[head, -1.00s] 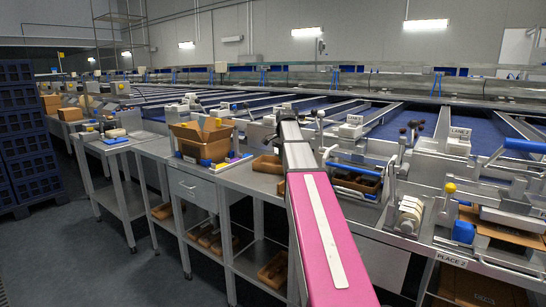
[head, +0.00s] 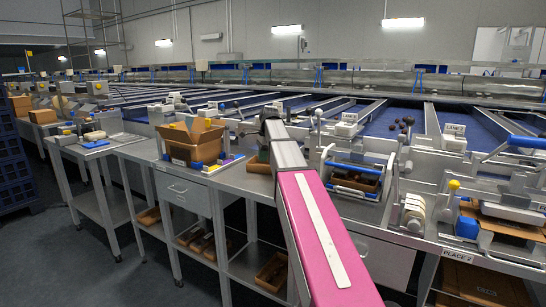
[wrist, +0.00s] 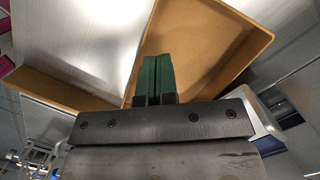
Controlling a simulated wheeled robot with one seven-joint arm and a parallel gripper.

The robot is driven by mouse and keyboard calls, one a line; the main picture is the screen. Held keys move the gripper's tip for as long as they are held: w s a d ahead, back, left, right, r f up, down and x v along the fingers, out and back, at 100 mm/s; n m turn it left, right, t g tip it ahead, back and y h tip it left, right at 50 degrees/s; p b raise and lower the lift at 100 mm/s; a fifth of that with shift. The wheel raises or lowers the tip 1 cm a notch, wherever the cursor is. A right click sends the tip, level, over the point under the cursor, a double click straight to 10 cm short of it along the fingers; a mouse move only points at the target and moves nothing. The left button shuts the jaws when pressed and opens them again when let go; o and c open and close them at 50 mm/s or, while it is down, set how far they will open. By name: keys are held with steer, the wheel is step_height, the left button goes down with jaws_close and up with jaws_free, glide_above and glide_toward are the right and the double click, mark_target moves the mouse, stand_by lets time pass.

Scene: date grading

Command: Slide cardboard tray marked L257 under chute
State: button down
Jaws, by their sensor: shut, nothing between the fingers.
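In the wrist view my gripper (wrist: 158,80) is shut, its two green fingers together with nothing between them. The fingertips overlap a brown cardboard tray (wrist: 195,45); contact cannot be told. A grey metal plate (wrist: 85,40) covers part of this tray from the left. No L257 marking is legible. In the head view a small cardboard tray (head: 258,167) lies on the bench left of my arm. Another brown tray (head: 352,184) sits in a metal station with a blue bar, right of my arm. My fingers are hidden in the head view.
An open cardboard box (head: 192,148) stands on the bench at left. Several brown trays lie on the lower shelf (head: 225,262). A station with white rollers (head: 413,208) and a PLACE 2 label (head: 457,254) is at right. Floor at lower left (head: 70,265) is clear.

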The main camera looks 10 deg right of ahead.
mark_target(254, 172)
steer(key=a, duration=0.2)
steer(key=a+f, duration=0.1)
steer(key=a, duration=0.1)
steer(key=shift+s, duration=0.1)
steer(key=shift+f, duration=0.3)
steer(key=shift+f, duration=0.1)
steer(key=shift+d, duration=2.05)
